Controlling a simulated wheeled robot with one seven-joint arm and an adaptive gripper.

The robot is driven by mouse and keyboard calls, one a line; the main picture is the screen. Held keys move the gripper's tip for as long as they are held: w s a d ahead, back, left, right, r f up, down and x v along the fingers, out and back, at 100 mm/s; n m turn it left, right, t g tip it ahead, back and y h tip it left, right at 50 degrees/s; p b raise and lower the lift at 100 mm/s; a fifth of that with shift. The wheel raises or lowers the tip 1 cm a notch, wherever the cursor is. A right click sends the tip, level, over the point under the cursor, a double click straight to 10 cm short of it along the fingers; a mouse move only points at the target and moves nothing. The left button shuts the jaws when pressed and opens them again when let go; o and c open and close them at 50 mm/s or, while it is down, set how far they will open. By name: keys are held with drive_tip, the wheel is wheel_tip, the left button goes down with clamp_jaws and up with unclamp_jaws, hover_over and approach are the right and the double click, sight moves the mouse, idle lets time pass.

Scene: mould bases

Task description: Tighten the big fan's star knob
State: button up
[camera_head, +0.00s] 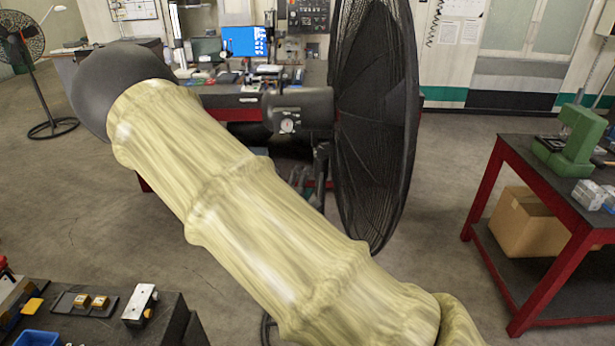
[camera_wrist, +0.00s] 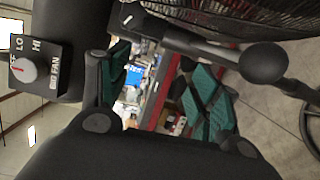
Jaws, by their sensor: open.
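The big fan (camera_head: 375,120) stands in the middle of the head view, with its black cage on the right and its motor housing (camera_head: 300,110) on the left. In the wrist view its control box (camera_wrist: 40,68) with a red-marked dial is at the upper left. A dark stand part (camera_wrist: 200,45) runs to a rounded dark lump (camera_wrist: 263,63). I cannot tell the star knob for certain. My gripper (camera_wrist: 160,75) is open, with green pads apart and nothing seen between them, beside the fan's stand. My gripper is hidden in the head view.
A red workbench (camera_head: 225,105) with a monitor (camera_head: 245,41) stands behind the fan. A red-legged table (camera_head: 520,160) with a green machine (camera_head: 573,140) is on the right. A dark bench (camera_head: 165,318) with small parts is at lower left. A smaller fan (camera_head: 38,70) stands far left.

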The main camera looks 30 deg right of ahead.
drive_tip(key=s+f+y+b, duration=0.1)
drive_tip(key=f+b, duration=0.3)
drive_tip(key=f, duration=0.6)
drive_tip(key=s+a+f+m+g+y+b, duration=0.1)
drive_tip(key=s+f+b, duration=0.3)
drive_tip(key=f, duration=0.6)
drive_tip(key=shift+s+a+f+g+y+b, duration=0.15)
drive_tip(key=shift+a+f+g+y+b, duration=0.15)
drive_tip(key=shift+f+y, duration=0.15)
drive_tip(key=shift+c, duration=0.2)
